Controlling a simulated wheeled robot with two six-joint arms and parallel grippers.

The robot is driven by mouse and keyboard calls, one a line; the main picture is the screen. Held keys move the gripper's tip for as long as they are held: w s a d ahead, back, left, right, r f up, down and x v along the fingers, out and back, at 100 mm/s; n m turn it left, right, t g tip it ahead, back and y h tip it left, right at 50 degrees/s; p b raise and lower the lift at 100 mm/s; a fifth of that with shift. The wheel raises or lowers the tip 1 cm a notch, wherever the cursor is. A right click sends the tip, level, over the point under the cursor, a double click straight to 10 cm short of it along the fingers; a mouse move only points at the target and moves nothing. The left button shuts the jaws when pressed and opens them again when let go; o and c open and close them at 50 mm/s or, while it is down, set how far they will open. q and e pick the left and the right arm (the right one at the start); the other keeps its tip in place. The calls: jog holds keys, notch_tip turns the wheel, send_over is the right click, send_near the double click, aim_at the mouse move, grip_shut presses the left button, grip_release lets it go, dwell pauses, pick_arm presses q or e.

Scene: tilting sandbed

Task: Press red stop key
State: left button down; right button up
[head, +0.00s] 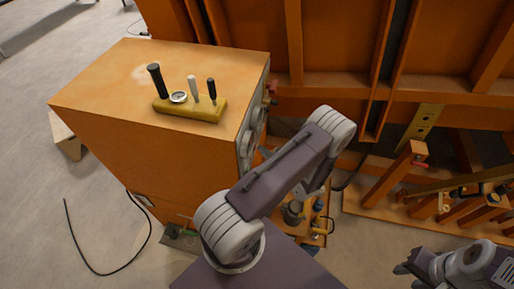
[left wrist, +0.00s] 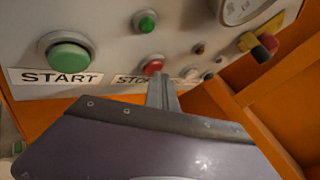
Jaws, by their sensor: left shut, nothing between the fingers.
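The red stop key (left wrist: 152,67) is a small round red button on the grey control panel (left wrist: 110,45), in the left wrist view. A partly covered label beginning "STO" (left wrist: 130,79) is below it. My left gripper (left wrist: 161,78) is shut and empty. Its fingertips point at the panel just below and right of the red key, overlapping its lower edge in the picture. I cannot tell whether they touch. In the head view the panel (head: 246,150) is on the right side of the orange cabinet, and my left arm hides the fingertips. My right gripper (head: 405,264) is at the lower right, away from the panel.
A large green START button (left wrist: 68,54) is left of the red key, with a smaller green button (left wrist: 145,21) above. A gauge (left wrist: 243,8) and a red-and-black knob (left wrist: 264,47) are at right. The orange cabinet (head: 130,80) carries a yellow lever block (head: 205,108).

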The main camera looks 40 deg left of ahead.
pick_arm(q)
jog(key=shift+w+d, duration=0.4)
jog(key=shift+d, duration=0.35)
jog(key=shift+w+d+b, duration=0.25)
jog(key=shift+w+d, duration=0.15)
jog(key=shift+d, duration=0.35)
jog(key=shift+w+d+b, duration=0.3)
jog(key=shift+w+d, duration=0.15)
jog(key=shift+d, duration=0.25)
jog(key=shift+w+d+b, duration=0.25)
jog(key=shift+w+d, duration=0.15)
jog(key=shift+d, duration=0.35)
